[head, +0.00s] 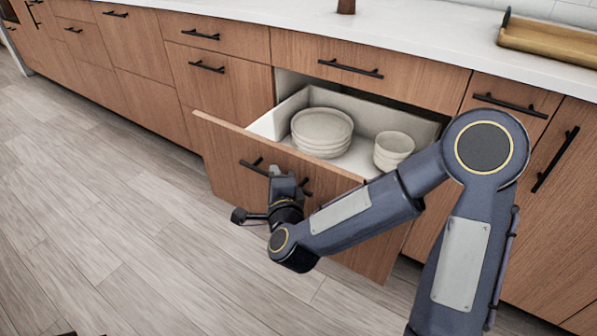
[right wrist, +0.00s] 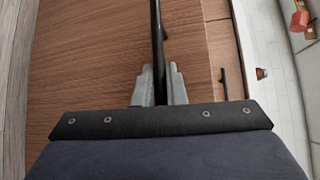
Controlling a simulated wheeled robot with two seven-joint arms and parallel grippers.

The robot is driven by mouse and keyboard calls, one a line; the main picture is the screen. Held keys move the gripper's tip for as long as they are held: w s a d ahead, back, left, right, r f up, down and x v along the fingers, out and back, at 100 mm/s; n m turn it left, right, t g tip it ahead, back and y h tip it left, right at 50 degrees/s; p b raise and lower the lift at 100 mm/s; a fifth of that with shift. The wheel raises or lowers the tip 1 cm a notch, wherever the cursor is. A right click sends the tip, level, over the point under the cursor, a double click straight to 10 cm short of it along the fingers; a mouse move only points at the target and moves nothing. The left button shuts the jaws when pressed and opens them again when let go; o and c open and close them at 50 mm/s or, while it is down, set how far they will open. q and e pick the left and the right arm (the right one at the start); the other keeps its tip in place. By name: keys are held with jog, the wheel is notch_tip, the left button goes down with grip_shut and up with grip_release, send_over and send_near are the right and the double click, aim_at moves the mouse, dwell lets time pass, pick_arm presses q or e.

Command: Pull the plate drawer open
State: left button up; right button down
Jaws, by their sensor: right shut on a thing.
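The plate drawer (head: 230,155) stands well out from the wooden cabinet in the head view. Inside it are a stack of plates (head: 322,130) on the left and a stack of bowls (head: 394,146) on the right. My right gripper (head: 280,176) is at the middle of the drawer front, shut on the black bar handle (head: 252,166). In the right wrist view, the handle (right wrist: 157,40) runs between the two grey fingers, and the drawer front (right wrist: 95,60) fills much of the view. My arm hides part of the drawer front. My left gripper is not in view.
A white countertop (head: 420,50) runs above the cabinets, with a wooden tray (head: 550,40) at the far right. Closed drawers and doors with black handles flank the open drawer. The wood-plank floor (head: 120,230) in front is clear.

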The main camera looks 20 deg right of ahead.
jog(key=s+a+b, duration=0.2)
jog(key=s+a, duration=0.3)
jog(key=a, duration=0.1)
jog(key=shift+s+a, duration=0.2)
jog(key=shift+s, duration=0.15)
jog(key=c, duration=1.5)
grip_release()
jog(key=s, duration=0.5)
jog(key=s+r+p, duration=0.1)
jog(key=s, duration=0.1)
jog(key=shift+s+a, duration=0.3)
